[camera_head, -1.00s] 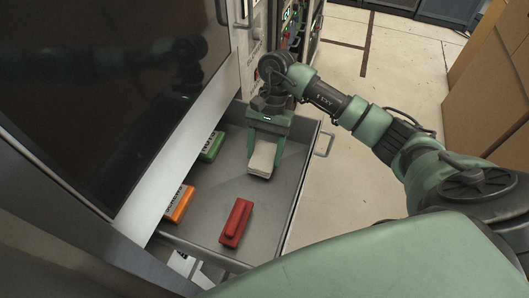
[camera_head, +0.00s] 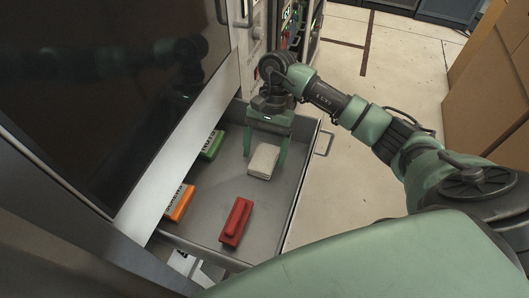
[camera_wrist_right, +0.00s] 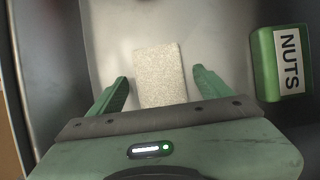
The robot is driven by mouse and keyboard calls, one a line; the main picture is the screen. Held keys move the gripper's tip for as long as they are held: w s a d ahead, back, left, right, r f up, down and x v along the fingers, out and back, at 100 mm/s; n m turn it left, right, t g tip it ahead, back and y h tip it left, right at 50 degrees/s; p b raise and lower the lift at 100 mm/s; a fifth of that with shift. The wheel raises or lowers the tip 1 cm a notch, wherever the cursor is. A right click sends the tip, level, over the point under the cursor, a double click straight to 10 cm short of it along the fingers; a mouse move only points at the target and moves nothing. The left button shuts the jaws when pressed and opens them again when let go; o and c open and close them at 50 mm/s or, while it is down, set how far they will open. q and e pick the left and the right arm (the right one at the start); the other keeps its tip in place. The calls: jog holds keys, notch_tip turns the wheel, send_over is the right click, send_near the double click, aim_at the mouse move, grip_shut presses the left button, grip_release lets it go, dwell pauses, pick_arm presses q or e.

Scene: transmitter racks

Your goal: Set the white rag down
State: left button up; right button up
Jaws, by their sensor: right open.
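The white rag (camera_head: 263,161) is a folded off-white block lying in the open grey drawer (camera_head: 222,208), in its upper right part. My right gripper (camera_head: 264,150) is open above it, with one green finger on each side. In the right wrist view the rag (camera_wrist_right: 160,77) lies between the spread fingers of my right gripper (camera_wrist_right: 160,85), with a gap on both sides. The far end of the rag is clear of the fingers. My left gripper does not show.
A green box (camera_head: 211,146) labelled NUTS, which also shows in the right wrist view (camera_wrist_right: 268,62), an orange box (camera_head: 180,203) and a red object (camera_head: 236,222) lie in the drawer. The drawer's middle is bare. A cabinet with a dark front (camera_head: 105,100) stands at left.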

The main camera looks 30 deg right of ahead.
jog(key=b+v, duration=0.2)
jog(key=v, duration=0.9)
jog(key=shift+r, duration=0.1)
